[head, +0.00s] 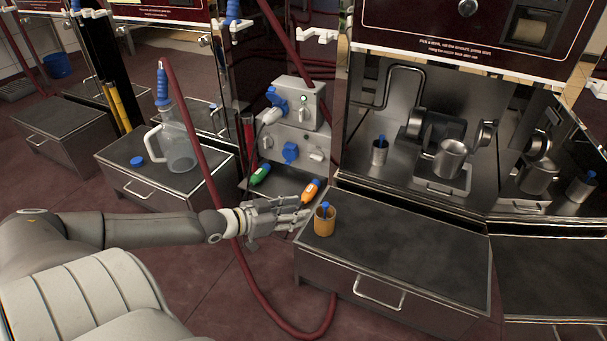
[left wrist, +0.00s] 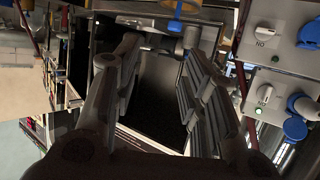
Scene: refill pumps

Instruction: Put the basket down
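No thing is clearly a basket; the closest is a small tan cup (head: 324,226) with a blue stick-like part. It stands upright on the dark top of the front cabinet (head: 400,248), near its left corner. My left gripper (head: 302,212) reaches in from the left, its fingertips just left of the cup and seemingly apart from it. In the left wrist view its fingers (left wrist: 165,85) are spread, with only a dark surface between them. I cannot tell whether the blue and yellow piece (left wrist: 178,10) at the top of that view is the cup. My right gripper is not in view.
A clear jug (head: 180,150) with a blue nozzle stands on the left cabinet. A dark red hose (head: 245,270) loops beside my left forearm. Green (head: 260,174) and orange (head: 311,191) bottles lie behind the gripper. The front cabinet's top is clear right of the cup.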

